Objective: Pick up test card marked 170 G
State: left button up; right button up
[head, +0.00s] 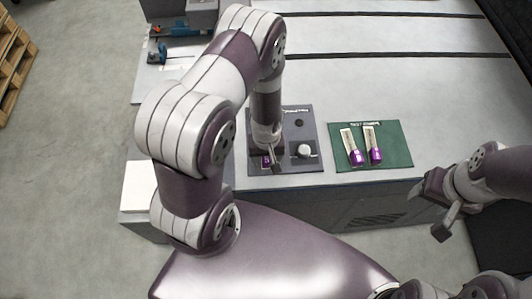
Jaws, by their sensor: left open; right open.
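Two pale cards with purple ends lie side by side on a green mat, the left card (348,142) and the right card (371,141). Their markings are too small to read, so I cannot tell which is 170 G. My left gripper (276,160) is open, low over the dark grey panel to the left of the green mat (394,153), apart from both cards. A small purple piece (265,162) shows beside its fingers; I cannot tell whether they touch. My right gripper (433,212) is open and empty, off the table's front edge at the right.
The dark grey panel (306,122) carries a round pale knob (304,151) and a dark round spot. A white block (139,186) stands left of my arm. Blue tools (158,54) lie at the back left. The grey tabletop behind the mats is clear.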

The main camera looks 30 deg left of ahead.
pick_arm(q)
jog(key=shift+f, duration=0.5)
jog(key=shift+w+f, duration=0.15)
jog(key=shift+w, duration=0.05)
jog(key=shift+s, duration=0.1)
jog(key=c, duration=1)
jog(key=shift+c, duration=0.2)
pick_arm(e)
jog(key=shift+w, duration=0.2)
jog(key=shift+f, duration=0.1)
